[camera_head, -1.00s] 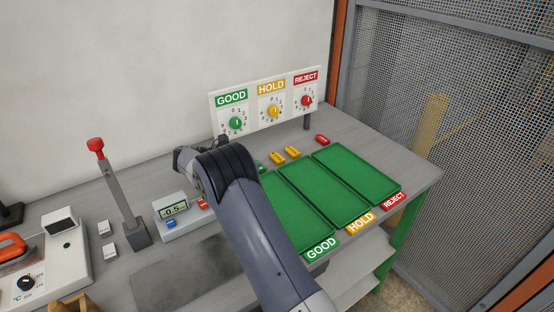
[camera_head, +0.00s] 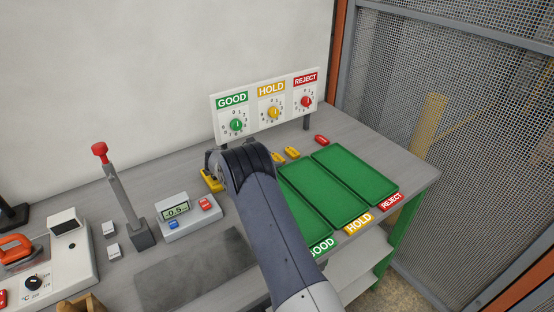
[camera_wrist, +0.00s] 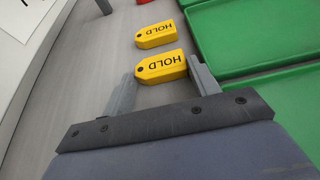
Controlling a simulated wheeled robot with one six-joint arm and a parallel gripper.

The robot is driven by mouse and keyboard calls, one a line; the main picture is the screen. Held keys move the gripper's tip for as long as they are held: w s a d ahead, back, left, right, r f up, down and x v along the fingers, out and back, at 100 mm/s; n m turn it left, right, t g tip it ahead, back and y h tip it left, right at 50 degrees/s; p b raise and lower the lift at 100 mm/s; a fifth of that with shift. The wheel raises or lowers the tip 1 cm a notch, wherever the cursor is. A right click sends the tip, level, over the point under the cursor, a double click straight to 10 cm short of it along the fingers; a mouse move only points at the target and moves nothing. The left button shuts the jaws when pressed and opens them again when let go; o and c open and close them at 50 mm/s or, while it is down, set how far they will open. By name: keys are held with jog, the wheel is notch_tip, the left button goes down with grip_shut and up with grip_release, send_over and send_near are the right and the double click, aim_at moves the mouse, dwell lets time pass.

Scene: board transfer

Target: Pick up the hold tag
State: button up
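Two yellow tags marked HOLD lie on the grey bench. In the wrist view, the nearer hold tag (camera_wrist: 162,68) lies between the fingertips of my gripper (camera_wrist: 162,76), one finger near each of its ends. My gripper is open; I see no clear grip on the tag. The farther hold tag (camera_wrist: 156,35) lies just beyond it, clear of the fingers. In the head view, one hold tag (camera_head: 292,152) is in plain sight, the other (camera_head: 278,157) is partly behind my arm, and my fingers are hidden.
Green trays (camera_head: 355,172) lie right of the tags, with a red tag (camera_head: 321,140) behind. A dial board (camera_head: 268,104) stands at the back. A yellow object (camera_head: 212,181) and a scale-like display box (camera_head: 188,216) are left of my arm.

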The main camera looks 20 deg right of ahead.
jog(key=c, duration=0.5)
jog(key=shift+o, duration=0.2)
jog(key=shift+r, duration=0.1)
